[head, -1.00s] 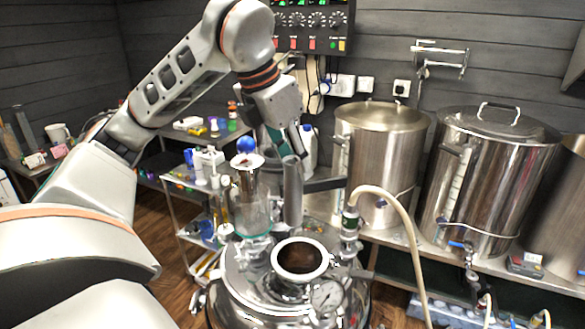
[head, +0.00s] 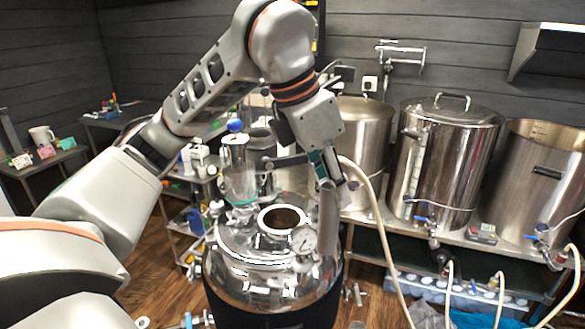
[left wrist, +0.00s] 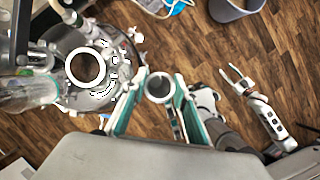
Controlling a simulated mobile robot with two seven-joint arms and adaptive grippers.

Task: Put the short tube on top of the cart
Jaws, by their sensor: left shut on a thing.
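The short tube (head: 328,212) is a plain grey cylinder. My left gripper (head: 322,163) is shut on its upper part and holds it nearly upright, in front of the right side of the steel vessel. The left wrist view shows its round open end (left wrist: 158,87) between the two green-padded fingers. The cart (head: 174,218) is a metal shelf unit behind and left of the vessel, partly hidden by my left arm and the glassware. My right gripper seems to show small at the right of the left wrist view (left wrist: 237,78); its opening is unclear.
The steel vessel (head: 262,275) has a round open port (head: 284,219), a gauge (head: 303,240) and glassware with a blue cap (head: 235,125) on its lid. Large kettles (head: 440,165) stand on a bench at right. A pale hose (head: 378,220) hangs beside the tube. Bottles crowd the cart.

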